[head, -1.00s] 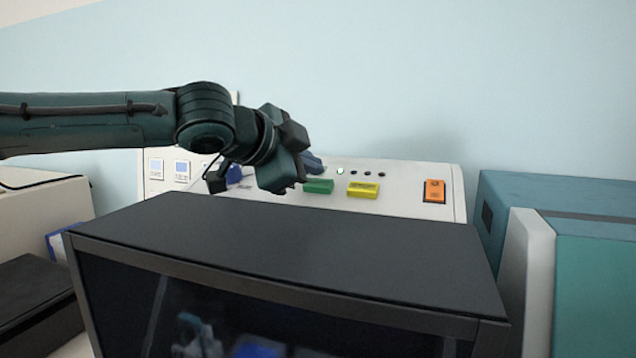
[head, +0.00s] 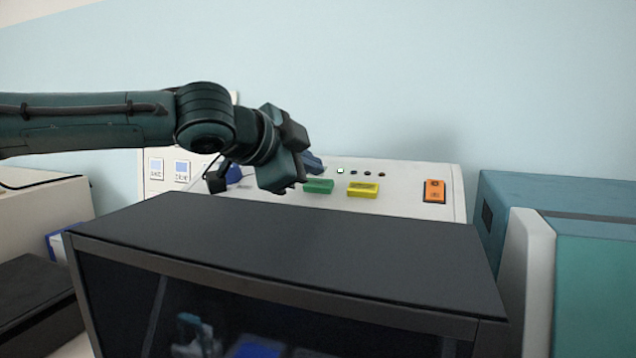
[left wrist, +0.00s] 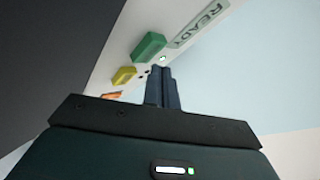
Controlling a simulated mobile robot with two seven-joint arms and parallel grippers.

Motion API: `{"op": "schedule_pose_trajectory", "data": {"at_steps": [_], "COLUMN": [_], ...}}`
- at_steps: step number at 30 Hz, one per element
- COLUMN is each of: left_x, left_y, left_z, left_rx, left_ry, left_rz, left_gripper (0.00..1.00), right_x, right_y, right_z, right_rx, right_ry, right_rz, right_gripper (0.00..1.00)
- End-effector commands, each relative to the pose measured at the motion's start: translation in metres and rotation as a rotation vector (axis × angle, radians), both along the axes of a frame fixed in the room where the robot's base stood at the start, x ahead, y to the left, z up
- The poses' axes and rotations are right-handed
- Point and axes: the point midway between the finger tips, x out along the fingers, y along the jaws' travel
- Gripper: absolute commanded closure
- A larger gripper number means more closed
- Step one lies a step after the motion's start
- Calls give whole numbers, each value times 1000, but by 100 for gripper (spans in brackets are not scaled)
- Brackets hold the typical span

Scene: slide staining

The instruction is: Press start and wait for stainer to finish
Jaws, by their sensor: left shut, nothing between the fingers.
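The stainer has a white control panel (head: 410,182) behind a dark lid (head: 290,240) with a dark glass front. On the panel are a green button (head: 318,186), a yellow button (head: 363,190) and an orange switch (head: 434,191). The leftmost indicator light (head: 340,170) glows green; the others beside it look dark. In the left wrist view a display (left wrist: 208,22) reads READY, near the green button (left wrist: 149,46). My left gripper (head: 313,163) is shut and empty, just above and behind the green button in the head view, apparently apart from it. My right gripper is out of view.
A teal machine (head: 550,195) stands close on the right. A beige device (head: 50,210) and a dark box (head: 35,295) stand on the left. The space above the panel's right part is clear.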

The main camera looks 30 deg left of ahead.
Motion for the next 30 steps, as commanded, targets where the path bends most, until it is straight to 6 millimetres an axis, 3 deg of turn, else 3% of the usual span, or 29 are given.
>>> {"op": "schedule_pose_trajectory", "data": {"at_steps": [30], "left_x": [4], "left_y": [1], "left_z": [-12], "left_rx": [-1], "left_ry": [0], "left_rz": [0], "left_gripper": [100], "right_x": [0], "right_y": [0], "right_z": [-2], "right_rx": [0], "right_ry": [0], "right_rz": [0], "right_gripper": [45]}}
